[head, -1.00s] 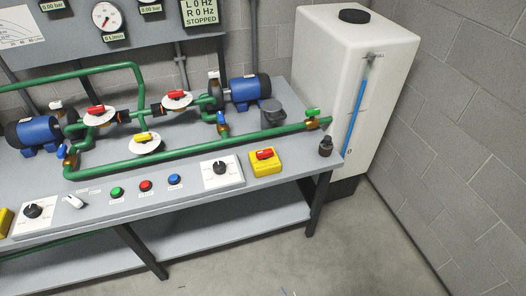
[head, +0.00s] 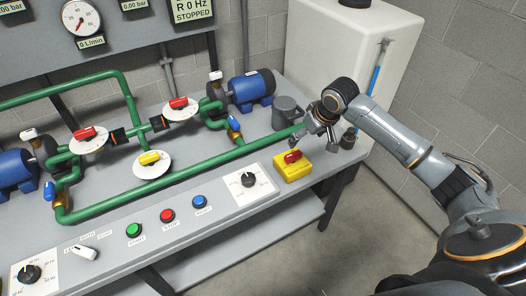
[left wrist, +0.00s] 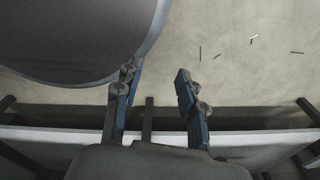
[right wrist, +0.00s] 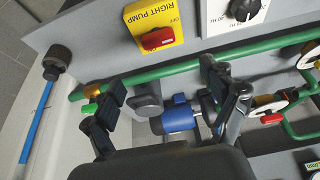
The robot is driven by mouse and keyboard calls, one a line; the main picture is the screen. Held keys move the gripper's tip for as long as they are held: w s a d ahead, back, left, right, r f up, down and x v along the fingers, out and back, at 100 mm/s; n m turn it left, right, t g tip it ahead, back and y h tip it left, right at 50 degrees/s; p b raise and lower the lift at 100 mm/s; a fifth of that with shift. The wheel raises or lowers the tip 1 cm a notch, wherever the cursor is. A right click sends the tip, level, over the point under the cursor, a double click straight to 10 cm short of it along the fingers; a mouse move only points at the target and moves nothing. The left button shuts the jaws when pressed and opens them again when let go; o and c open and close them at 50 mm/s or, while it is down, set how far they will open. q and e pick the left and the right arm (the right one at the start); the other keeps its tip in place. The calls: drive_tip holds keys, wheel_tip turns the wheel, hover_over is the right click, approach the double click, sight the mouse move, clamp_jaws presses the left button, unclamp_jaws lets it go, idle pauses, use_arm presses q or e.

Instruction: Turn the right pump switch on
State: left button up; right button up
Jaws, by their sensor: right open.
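The right pump switch is a yellow box (head: 295,168) with a red knob (head: 293,156), on the bench's front edge at the right end. In the right wrist view the box (right wrist: 152,20) reads RIGHT PUMP and OFF, and its red knob (right wrist: 157,38) lies across it. My right gripper (head: 328,133) is open and empty, just right of and above the switch, apart from it. Its spread fingers (right wrist: 163,78) also show in the right wrist view, with the knob beyond them. My left gripper (left wrist: 155,78) is open and empty over floor, away from the bench; the head view does not show it.
A white dial panel (head: 248,191) is left of the switch, with blue (head: 200,201), red (head: 168,215) and green (head: 134,230) buttons further left. A green pipe (head: 180,178) runs behind them. A blue motor (head: 250,88) and a white tank (head: 335,60) stand behind.

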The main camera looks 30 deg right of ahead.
approach(294, 154)
drive_tip(key=x, duration=0.7)
drive_tip(key=shift+a+f, duration=0.1)
drive_tip(key=shift+f, duration=0.15)
drive_tip(key=shift+x, duration=0.8)
use_arm(q)
drive_tip(key=shift+s+d+r, duration=0.15)
drive_tip(key=shift+d+r, duration=0.15)
